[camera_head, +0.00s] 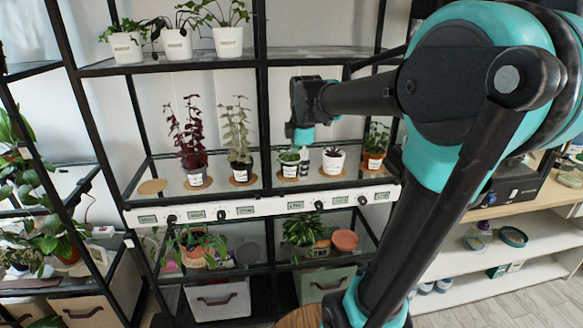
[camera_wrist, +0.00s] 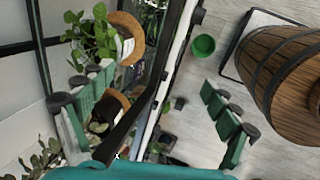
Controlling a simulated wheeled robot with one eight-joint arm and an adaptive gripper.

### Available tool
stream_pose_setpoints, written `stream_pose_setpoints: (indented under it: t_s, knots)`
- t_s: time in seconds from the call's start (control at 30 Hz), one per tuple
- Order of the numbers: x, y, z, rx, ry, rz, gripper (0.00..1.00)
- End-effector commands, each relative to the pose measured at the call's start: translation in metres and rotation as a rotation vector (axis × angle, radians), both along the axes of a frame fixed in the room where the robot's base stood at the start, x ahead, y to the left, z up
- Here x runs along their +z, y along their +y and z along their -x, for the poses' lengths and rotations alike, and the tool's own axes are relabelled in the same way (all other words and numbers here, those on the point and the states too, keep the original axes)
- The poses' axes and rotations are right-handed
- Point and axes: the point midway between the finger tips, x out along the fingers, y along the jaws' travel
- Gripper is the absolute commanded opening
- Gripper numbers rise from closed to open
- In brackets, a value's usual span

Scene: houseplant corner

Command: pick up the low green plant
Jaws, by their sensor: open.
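The low green plant (camera_head: 289,157) is small and sits in a pale labelled pot on the middle shelf, on a round cork mat. My gripper shows in the head view (camera_head: 303,134) just above and slightly right of it. In the wrist view my gripper (camera_wrist: 157,105) has its green fingers spread wide apart, with nothing held between them. Behind the left finger there, a dark pot (camera_wrist: 112,105) on a cork mat is partly hidden; I cannot tell for sure which plant it is.
A plant in a white pot (camera_head: 333,160) stands close on the right, and a grey-green taller plant (camera_head: 237,135) on the left. A red-leaved plant (camera_head: 188,140) is further left. The shelf's white front rail (camera_head: 265,207) and black uprights bound the space. A barrel (camera_wrist: 290,75) stands below.

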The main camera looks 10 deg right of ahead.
Motion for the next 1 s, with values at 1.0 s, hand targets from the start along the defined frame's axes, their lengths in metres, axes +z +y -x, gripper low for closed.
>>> stream_pose_setpoints:
  t_s: [1.0]
  knots:
    - [-0.033, 0.005, -0.107, -0.002, 0.0, -0.001, 0.89]
